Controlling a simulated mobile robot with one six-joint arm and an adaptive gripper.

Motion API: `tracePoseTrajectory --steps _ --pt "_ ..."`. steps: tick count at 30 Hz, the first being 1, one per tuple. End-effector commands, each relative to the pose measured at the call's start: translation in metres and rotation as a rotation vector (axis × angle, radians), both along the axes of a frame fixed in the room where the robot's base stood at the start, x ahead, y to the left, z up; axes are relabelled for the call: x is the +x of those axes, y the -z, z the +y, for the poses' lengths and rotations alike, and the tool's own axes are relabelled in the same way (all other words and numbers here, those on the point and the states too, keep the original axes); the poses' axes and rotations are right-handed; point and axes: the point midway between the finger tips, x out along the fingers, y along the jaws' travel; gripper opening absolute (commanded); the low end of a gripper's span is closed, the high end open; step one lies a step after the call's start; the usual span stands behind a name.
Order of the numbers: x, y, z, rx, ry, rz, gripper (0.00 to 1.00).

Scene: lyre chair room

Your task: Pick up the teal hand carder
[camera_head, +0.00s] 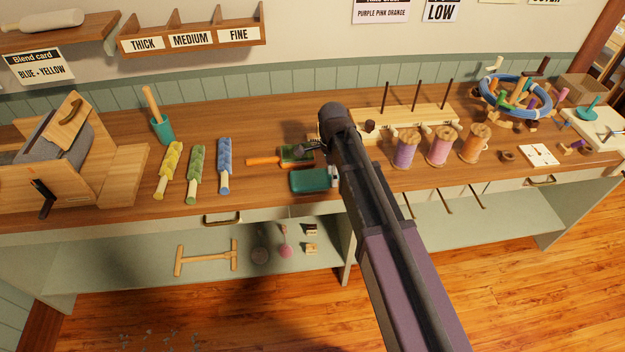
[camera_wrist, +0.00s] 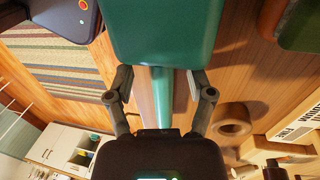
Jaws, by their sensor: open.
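The teal hand carder (camera_head: 313,180) lies on the wooden bench, left of my arm in the head view. In the wrist view its broad teal head (camera_wrist: 165,32) fills the top middle, and its teal handle (camera_wrist: 161,95) points down towards the palm. My gripper (camera_wrist: 161,84) is open, with one finger on each side of the handle and a gap showing on both sides. In the head view my arm hides the handle and most of the gripper.
A green carder with an orange handle (camera_head: 264,161) lies just behind the teal one. Blue (camera_head: 224,165), green and yellow rolls lie to the left. Thread spools (camera_head: 406,148) stand to the right of my arm. The bench's front edge is close.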

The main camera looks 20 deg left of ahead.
Motion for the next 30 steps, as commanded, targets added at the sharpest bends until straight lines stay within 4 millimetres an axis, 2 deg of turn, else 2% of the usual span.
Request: tracePoseTrajectory --steps 5,12,30 --pt "-0.0001 0.0000 0.0001 0.000 0.000 0.000 0.69" --pt "-0.0001 0.0000 0.0002 0.000 0.000 0.000 0.00" --pt "-0.0004 -0.0055 0.0004 0.000 -0.001 0.000 0.00"
